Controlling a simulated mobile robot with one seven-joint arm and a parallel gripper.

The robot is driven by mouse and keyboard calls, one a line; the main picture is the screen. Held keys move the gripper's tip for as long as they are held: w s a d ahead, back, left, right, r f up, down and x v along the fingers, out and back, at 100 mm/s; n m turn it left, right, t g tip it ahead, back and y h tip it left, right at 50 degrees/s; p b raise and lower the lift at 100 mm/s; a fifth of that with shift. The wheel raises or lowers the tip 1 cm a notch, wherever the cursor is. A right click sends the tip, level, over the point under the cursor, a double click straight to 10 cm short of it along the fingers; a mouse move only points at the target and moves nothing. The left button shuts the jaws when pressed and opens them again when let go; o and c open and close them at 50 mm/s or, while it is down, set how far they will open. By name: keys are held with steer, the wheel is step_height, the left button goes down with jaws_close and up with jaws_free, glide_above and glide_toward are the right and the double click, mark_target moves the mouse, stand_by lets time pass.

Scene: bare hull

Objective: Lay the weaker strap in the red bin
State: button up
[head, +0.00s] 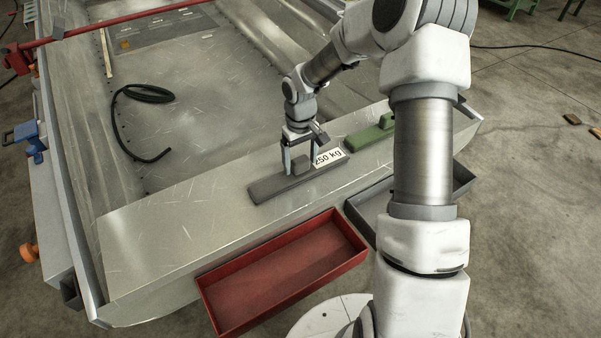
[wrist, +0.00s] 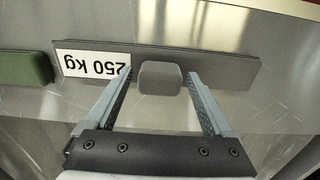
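A grey strap (head: 273,187) with a raised block and a white "250 kg" label lies on the metal bench; it also shows in the wrist view (wrist: 225,63). A green strap (head: 368,137) lies to its right, partly behind my arm; its end shows at the left of the wrist view (wrist: 25,67). No label is visible on the green one. My gripper (head: 300,166) is at the grey strap, its open fingers on either side of the raised block, with small gaps in the wrist view (wrist: 160,84). The red bin (head: 270,278) is empty, in front of the bench.
A grey bin (head: 364,221) stands right of the red bin, partly hidden by my arm. A black hose (head: 150,94) lies coiled in the hull. A red bar (head: 115,22) crosses the far left. The bench left of the grey strap is clear.

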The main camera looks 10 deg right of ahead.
jaws_close()
steer(key=shift+r, duration=0.1)
stand_by(0.4)
